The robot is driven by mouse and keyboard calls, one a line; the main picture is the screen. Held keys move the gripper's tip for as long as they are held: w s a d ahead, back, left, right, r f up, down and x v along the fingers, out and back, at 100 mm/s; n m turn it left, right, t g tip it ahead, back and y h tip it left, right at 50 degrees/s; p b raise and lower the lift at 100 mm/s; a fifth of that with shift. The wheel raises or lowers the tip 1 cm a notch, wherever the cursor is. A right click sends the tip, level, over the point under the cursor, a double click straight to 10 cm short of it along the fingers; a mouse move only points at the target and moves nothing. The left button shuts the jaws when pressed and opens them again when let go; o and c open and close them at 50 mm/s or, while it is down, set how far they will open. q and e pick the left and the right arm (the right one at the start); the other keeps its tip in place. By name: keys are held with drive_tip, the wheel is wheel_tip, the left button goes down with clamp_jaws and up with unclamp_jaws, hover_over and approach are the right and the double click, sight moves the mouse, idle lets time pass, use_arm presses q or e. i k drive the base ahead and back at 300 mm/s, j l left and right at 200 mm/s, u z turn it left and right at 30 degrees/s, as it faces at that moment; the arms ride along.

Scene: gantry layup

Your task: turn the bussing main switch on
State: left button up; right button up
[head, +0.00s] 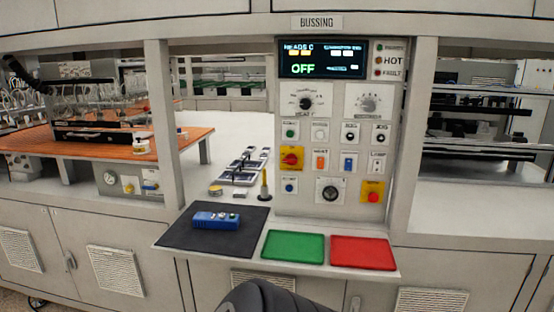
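The bussing control panel (334,208) stands right of centre under a sign reading BUSSING (316,22). Its display (321,58) shows OFF in green letters. A red rotary switch on a yellow plate (292,159) sits at the panel's left; it looks like the main switch, but its label is too small to read. Its handle looks tilted, and I cannot tell its exact position. Neither of my grippers is in view. A dark rounded shape, which seems part of my own body, shows at the bottom centre, below the shelf.
Near the rotary switch are several small buttons, dials (305,103) and a red button on yellow (372,192). Below, a shelf holds a black mat (180,238) with a blue device (216,221), a green pad (293,247) and a red pad (362,252). Posts flank the bay.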

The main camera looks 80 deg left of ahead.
sight(291, 158)
drive_tip(key=u, duration=2.65)
